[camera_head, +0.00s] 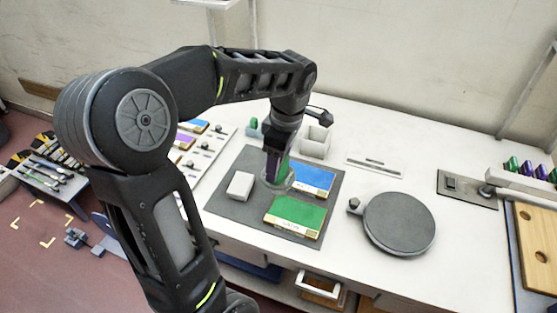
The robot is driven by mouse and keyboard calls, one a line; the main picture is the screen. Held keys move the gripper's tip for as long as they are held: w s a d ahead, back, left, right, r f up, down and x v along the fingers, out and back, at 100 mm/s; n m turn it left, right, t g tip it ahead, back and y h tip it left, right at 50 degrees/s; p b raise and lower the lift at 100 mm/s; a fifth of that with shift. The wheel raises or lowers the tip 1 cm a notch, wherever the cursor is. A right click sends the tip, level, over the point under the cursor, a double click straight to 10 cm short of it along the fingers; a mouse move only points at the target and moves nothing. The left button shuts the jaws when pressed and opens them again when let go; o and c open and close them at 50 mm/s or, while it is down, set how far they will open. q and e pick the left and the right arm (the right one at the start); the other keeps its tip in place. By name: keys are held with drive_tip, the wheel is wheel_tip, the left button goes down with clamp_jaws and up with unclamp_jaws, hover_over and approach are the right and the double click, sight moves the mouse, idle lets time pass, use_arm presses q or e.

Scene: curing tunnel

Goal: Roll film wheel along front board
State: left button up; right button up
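My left gripper (274,160) points down over the grey mat. It appears shut on the film wheel (286,180), a clear, pale round piece with green and purple parts showing between and beside the fingers. The wheel is at the near-left edge of the blue board (316,180); I cannot tell whether it touches the board or hovers. The front board (294,216) is green with a pale near edge and lies flat at the mat's front right. The fingertips are partly hidden. My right gripper is out of view.
A white block (240,186) lies on the mat (228,205) left of the boards. A round dark plate (399,223) stands to the right. An open white box (315,142) stands behind.

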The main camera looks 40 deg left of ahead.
sight(294, 180)
use_arm(q)
drive_tip(key=shift+f+b, duration=1.2)
drive_tip(key=shift+f, duration=0.75)
drive_tip(key=shift+f+b, duration=0.7)
drive_tip(key=shift+f+b, duration=0.35)
drive_tip(key=shift+b, duration=0.05)
drive_tip(key=shift+d, duration=0.2)
drive_tip(key=shift+w+d, duration=0.25)
drive_tip(key=shift+d, duration=0.6)
drive_tip(key=shift+w+d, duration=0.3)
drive_tip(key=shift+d, duration=0.4)
drive_tip(key=shift+r, duration=0.1)
drive_tip(key=shift+w+d+b, duration=0.1)
drive_tip(key=shift+b, duration=0.2)
